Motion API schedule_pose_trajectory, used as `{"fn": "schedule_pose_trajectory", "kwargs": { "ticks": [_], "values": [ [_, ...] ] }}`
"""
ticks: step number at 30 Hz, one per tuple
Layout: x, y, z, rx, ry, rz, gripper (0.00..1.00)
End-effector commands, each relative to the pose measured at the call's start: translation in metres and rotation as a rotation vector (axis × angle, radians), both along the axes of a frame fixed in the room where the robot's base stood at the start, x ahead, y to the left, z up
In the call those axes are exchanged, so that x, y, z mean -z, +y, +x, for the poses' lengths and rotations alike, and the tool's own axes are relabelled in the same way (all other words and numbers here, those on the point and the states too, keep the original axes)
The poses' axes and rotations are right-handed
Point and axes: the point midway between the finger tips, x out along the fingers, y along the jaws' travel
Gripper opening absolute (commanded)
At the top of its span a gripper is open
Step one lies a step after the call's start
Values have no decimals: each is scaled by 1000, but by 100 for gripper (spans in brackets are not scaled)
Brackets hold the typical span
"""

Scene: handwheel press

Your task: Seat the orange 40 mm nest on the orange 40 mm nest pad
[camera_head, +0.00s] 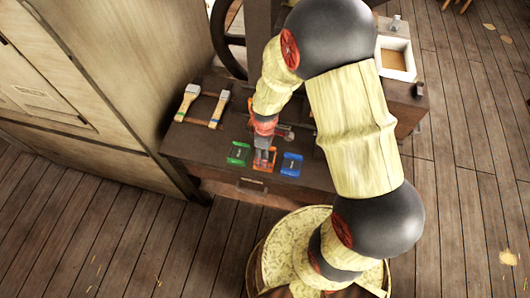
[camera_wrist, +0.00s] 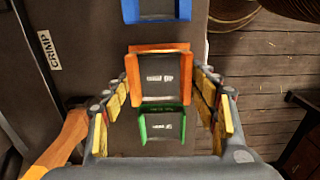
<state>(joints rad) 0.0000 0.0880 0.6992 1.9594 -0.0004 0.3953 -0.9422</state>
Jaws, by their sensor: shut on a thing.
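The orange nest (camera_head: 263,163) is at the front of the dark bench, between a green nest (camera_head: 238,153) and a blue nest (camera_head: 291,164). In the wrist view it is an orange frame (camera_wrist: 160,49) around a dark plate with a small pale label. My gripper (camera_head: 264,149) reaches down to it from above, and the fingers, with yellow pads, are shut on its two sides (camera_wrist: 162,82). I cannot tell whether it touches the bench. I cannot pick out a separate orange nest pad; my arm hides part of the bench.
In the wrist view the blue nest (camera_wrist: 157,10) is above the orange one and the green nest (camera_wrist: 162,126) below it, both close. Two brushes (camera_head: 217,110) lie at the bench's left. A dark handwheel (camera_head: 226,38) stands behind. A white open box (camera_head: 396,58) is at the right.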

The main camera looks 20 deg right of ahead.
Motion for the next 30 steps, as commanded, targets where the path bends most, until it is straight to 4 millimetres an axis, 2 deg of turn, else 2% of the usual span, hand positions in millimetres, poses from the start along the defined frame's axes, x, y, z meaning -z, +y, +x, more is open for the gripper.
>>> {"fn": "schedule_pose_trajectory", "kwargs": {
  "ticks": [12, 30],
  "values": [
    [0, 0, 1, 0, -1, 0, 18],
    [11, 0, 1, 0, -1, 0, 18]
  ]
}}
